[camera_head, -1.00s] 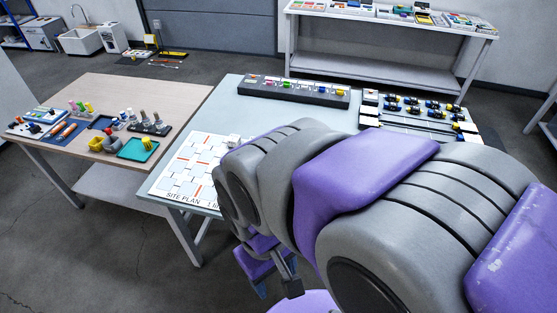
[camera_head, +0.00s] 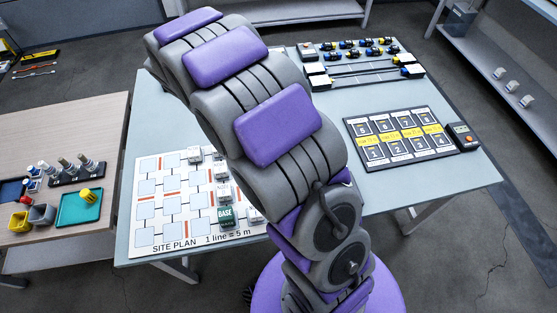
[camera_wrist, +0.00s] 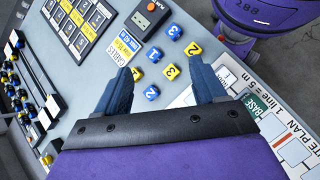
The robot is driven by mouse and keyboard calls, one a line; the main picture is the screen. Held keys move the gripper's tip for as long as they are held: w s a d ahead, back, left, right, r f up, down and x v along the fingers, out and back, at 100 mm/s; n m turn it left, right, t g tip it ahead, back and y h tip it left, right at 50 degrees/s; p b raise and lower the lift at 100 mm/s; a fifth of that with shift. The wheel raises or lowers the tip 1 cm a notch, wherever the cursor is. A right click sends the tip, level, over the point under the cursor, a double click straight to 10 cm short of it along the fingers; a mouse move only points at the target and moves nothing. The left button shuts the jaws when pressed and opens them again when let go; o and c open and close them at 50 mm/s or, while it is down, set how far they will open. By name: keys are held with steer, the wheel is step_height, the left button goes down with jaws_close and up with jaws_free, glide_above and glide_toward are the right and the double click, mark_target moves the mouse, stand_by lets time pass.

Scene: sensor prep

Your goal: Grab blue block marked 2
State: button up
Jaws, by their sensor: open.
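In the wrist view, several small blue and yellow numbered blocks lie on the grey table. A blue block marked 2 (camera_wrist: 152,92) lies between my fingers, nearer the left one. Another blue block (camera_wrist: 174,32) lies farther out, its digit hard to read, and a third blue block (camera_wrist: 155,54) looks like a 3. Yellow blocks (camera_wrist: 170,71) lie among them; one is beside the left fingertip. My gripper (camera_wrist: 160,65) is open above the blocks, with nothing held. In the head view my arm hides the blocks and gripper.
A site plan board (camera_head: 145,237) with a green BASE tile (camera_head: 226,216) lies near the blocks. A black numbered board (camera_head: 372,168) and a small device (camera_head: 463,136) are at the right. A wooden table (camera_head: 60,120) stands at the left.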

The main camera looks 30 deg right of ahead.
steer(key=w+a+f+n+h+p, duration=0.1)
steer(key=w+f+n+h, duration=0.1)
steer(key=w+f, duration=0.2)
steer(key=w+a+f+n+h+p, duration=0.1)
steer(key=w+a+f+n+h, duration=0.1)
steer(key=w+f, duration=0.2)
steer(key=w+a+f+n+t+h+p, duration=0.1)
steer(key=w+f+n, duration=0.2)
steer(key=f, duration=0.6)
steer(key=shift+w+a+h, duration=0.2)
steer(key=shift+w+h, duration=0.2)
steer(key=shift+w, duration=0.2)
steer(key=shift+a+f+h, duration=0.1)
steer(key=shift+f+h, duration=0.2)
steer(key=shift+f, duration=0.3)
steer(key=shift+s+d+f, duration=0.1)
steer(key=shift+d+f, duration=0.1)
steer(key=b+x, duration=0.1)
steer(key=x, duration=1)
steer(key=shift+d+b, duration=0.1)
steer(key=shift+b, duration=0.3)
steer(key=shift+s+d+f, duration=0.3)
steer(key=b+x, duration=0.1)
steer(key=x, duration=0.2)
steer(key=shift+f, duration=0.2)
steer(key=shift+s+d+f+b, duration=0.15)
steer(key=shift+d+b, duration=0.15)
steer(key=shift+d, duration=0.25)
steer(key=shift+a, duration=0.2)
steer(key=c, duration=1)
